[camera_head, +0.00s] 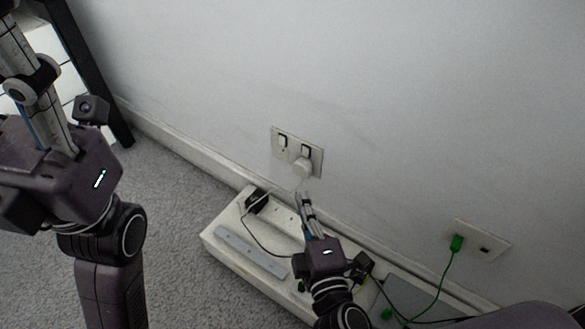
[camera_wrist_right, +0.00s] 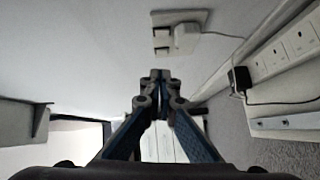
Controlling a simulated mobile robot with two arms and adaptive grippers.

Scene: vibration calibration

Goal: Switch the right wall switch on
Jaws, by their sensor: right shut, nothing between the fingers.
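The white wall plate (camera_head: 298,150) carries two rocker switches. The right wall switch (camera_head: 306,151) sits above a white plug, and the left switch (camera_head: 283,141) is beside it. I cannot tell their positions for sure. The plate (camera_wrist_right: 180,16) also shows beyond my fingers in the right wrist view. My right gripper (camera_head: 303,197) is shut and empty, its fingertips a little below the plug and apart from the switches. It shows in the right wrist view too (camera_wrist_right: 160,76). My left gripper (camera_head: 38,75) is at the far left, away from the plate; its fingertips are not clear.
A white plug (camera_head: 302,169) with a cord sits in the plate's right side. A second wall plate (camera_head: 484,239) holds a green plug (camera_head: 456,243).

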